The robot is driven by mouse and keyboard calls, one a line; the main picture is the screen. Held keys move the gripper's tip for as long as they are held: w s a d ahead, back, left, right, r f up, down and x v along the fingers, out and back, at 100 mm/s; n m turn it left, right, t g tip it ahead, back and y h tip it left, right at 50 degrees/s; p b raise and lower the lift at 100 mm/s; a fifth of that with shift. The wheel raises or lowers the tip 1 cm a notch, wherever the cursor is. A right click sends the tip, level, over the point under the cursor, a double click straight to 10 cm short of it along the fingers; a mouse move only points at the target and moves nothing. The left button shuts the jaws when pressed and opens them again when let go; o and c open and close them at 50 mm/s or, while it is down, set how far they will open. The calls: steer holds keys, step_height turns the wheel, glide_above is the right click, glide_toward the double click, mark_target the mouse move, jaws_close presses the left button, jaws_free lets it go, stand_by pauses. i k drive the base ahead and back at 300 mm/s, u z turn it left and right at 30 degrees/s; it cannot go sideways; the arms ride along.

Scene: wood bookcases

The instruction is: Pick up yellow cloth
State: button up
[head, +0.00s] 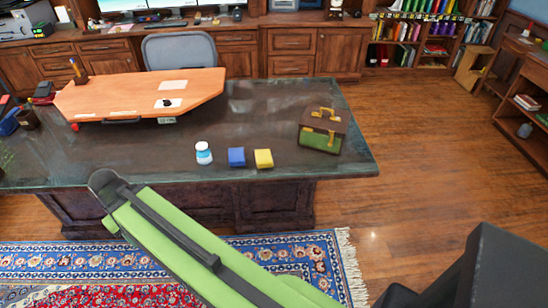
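The yellow cloth (264,158) is a small folded-looking block lying near the front edge of the dark-topped desk (262,115). A blue block of similar size (237,157) lies just to its left, with a narrow gap. My green arm link crosses the lower middle of the view, in front of the desk and below the cloth. Its dark rounded end lies to the left, well apart from the cloth. I see no fingertips. A dark part at the lower right is cut off by the frame, and I cannot tell what it is.
A white and blue bottle (203,154) stands left of the blue block. A brown and green box with a yellow handle (322,131) stands to the right. An orange-brown board (140,96) covers the desk's left part. A patterned rug (60,262) lies in front; wood floor is clear at right.

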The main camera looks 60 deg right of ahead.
mark_target(264, 159)
steer(key=u, duration=0.05)
steer(key=i, duration=1)
steer(key=z, duration=0.05)
